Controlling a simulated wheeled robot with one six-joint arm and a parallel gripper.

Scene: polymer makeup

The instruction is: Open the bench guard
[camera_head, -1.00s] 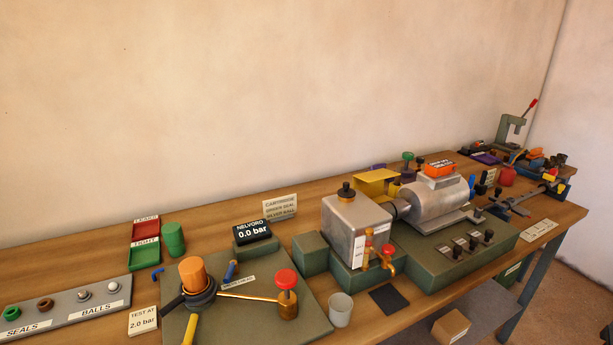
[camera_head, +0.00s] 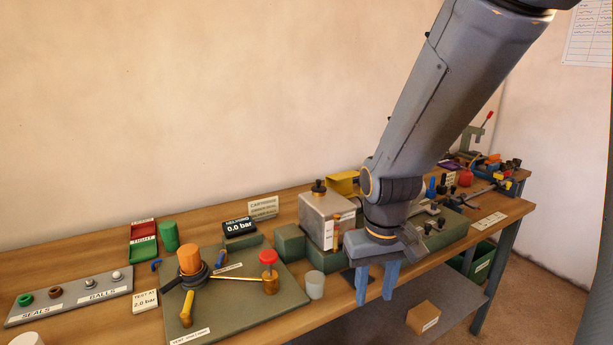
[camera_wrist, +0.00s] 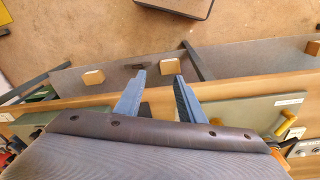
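A yellow cover (camera_head: 345,182) stands behind the grey metal tank (camera_head: 325,220) on the bench. It may be the bench guard; no label shows on it. My arm hides its right side and most of the motor beyond. My gripper (camera_head: 376,285) hangs fingers down in front of the bench machine, to the right of the tank and nearer the camera than the yellow cover. Its two blue fingers are apart with nothing between them. In the wrist view my gripper (camera_wrist: 160,76) is also open and empty, over the bench edge, and the yellow cover cannot be made out.
A green plate (camera_head: 230,320) holds an orange-topped fixture (camera_head: 190,260) and a red knob (camera_head: 268,257). A cardboard box (camera_head: 423,317) sits on the lower shelf. The floor in front of the bench looks clear.

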